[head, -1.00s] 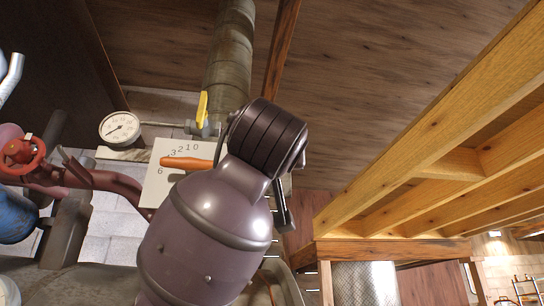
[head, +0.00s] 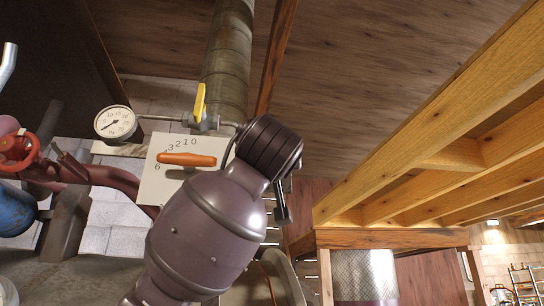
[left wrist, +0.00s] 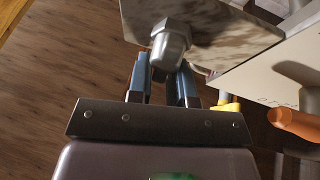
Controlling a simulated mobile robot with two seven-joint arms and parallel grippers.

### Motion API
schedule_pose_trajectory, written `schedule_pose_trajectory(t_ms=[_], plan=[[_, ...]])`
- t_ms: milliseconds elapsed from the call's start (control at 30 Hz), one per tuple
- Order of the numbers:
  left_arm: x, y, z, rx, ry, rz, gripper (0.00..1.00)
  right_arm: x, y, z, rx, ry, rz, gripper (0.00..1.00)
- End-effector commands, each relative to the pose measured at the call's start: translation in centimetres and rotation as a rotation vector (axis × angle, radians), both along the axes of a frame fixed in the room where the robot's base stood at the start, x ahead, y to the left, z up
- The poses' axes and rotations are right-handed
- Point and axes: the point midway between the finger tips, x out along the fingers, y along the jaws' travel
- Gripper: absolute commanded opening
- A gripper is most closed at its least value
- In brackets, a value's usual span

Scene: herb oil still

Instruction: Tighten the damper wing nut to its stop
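A grey metal hex fitting with a rounded end (left wrist: 170,45) sticks out of a mottled plate (left wrist: 228,30) at the top of the left wrist view. I cannot tell from its shape whether it is the wing nut; no wings show. My left gripper (left wrist: 163,72) has two blue-padded fingers set apart, with a gap between them. Their tips are close to the fitting's end; contact is unclear. In the head view my left arm covers the work spot, and most of the gripper is hidden. My right gripper is in neither view.
An orange handle (head: 187,159) sits on a white numbered plate (head: 155,185) beside my arm. A yellow lever (head: 199,103), a dial gauge (head: 115,122) and a red handwheel (head: 17,152) are to the left. A wooden platform (head: 430,150) overhangs at right.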

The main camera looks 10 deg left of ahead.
Motion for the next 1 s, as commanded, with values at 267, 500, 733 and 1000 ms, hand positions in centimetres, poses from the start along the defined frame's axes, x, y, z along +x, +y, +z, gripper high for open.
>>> schedule_pose_trajectory(t_ms=[267, 500, 733, 1000], plan=[[-0.01, -0.02, -0.01, 0.003, 0.002, -0.001, 0.0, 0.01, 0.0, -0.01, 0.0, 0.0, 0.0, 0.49], [0.03, -0.19, -0.04, 0.058, 0.025, -0.003, 0.0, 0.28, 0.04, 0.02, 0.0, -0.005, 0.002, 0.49], [0.17, -0.54, -0.09, 0.202, 0.085, -0.003, 0.0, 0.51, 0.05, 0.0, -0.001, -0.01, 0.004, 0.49], [0.35, -0.99, -0.14, 0.434, 0.182, -0.003, 0.0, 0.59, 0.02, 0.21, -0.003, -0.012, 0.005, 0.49]])
